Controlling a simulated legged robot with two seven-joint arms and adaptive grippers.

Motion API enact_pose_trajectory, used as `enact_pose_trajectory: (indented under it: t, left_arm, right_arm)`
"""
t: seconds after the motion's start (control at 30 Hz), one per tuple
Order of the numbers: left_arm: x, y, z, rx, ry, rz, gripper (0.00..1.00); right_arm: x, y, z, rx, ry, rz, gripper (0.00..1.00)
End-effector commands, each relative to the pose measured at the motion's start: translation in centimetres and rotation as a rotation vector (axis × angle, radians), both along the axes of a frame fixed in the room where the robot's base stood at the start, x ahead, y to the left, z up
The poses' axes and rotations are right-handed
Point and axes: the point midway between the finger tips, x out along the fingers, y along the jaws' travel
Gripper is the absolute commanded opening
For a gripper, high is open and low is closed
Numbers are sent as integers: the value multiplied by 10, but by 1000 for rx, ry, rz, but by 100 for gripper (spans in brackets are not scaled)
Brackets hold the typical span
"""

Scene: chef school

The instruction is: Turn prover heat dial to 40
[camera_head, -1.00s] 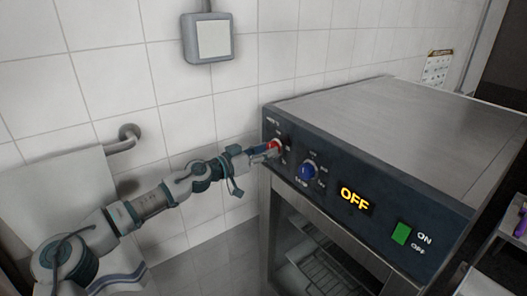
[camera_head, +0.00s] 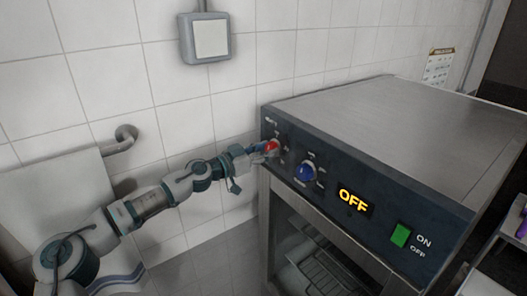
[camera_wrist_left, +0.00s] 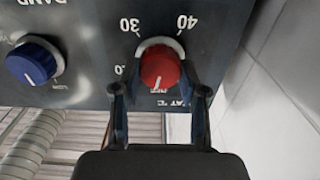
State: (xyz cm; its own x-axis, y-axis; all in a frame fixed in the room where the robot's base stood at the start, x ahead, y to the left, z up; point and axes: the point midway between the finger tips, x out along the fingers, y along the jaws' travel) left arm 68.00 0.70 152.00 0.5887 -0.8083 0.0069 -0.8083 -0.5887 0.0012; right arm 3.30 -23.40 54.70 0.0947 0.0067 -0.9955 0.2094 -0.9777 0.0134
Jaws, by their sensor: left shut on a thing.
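The prover's red heat dial (camera_head: 271,146) is at the left end of the dark control panel (camera_head: 375,183). In the left wrist view the red dial (camera_wrist_left: 160,68) appears upside down, with 30 and 40 printed around it. Its white mark points down in that view, towards a small label that seems to read OFF. My left gripper (camera_head: 258,150) is at the dial, its two fingers (camera_wrist_left: 160,92) on either side, shut on it. The fingers partly cover the printing around the dial. My right gripper is not in view.
A blue dial (camera_head: 306,172) sits to the right of the red one. Further right are a display (camera_head: 353,199) reading OFF and a green switch (camera_head: 400,235). A tiled wall (camera_head: 160,80) with a grey box (camera_head: 205,38) stands behind. A metal rail (camera_head: 122,139) is at left.

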Motion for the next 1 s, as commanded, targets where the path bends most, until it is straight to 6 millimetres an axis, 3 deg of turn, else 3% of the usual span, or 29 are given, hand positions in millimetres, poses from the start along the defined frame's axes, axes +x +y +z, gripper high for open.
enact_pose_trajectory:
  t: [0.03, 1.0]
  left_arm:
    - [0, -2, -7, 30, -23, -5, 8]
    - [0, 0, -10, 570, -765, -4, 8]
  right_arm:
    - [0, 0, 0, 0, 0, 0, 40]
    - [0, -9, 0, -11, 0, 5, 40]
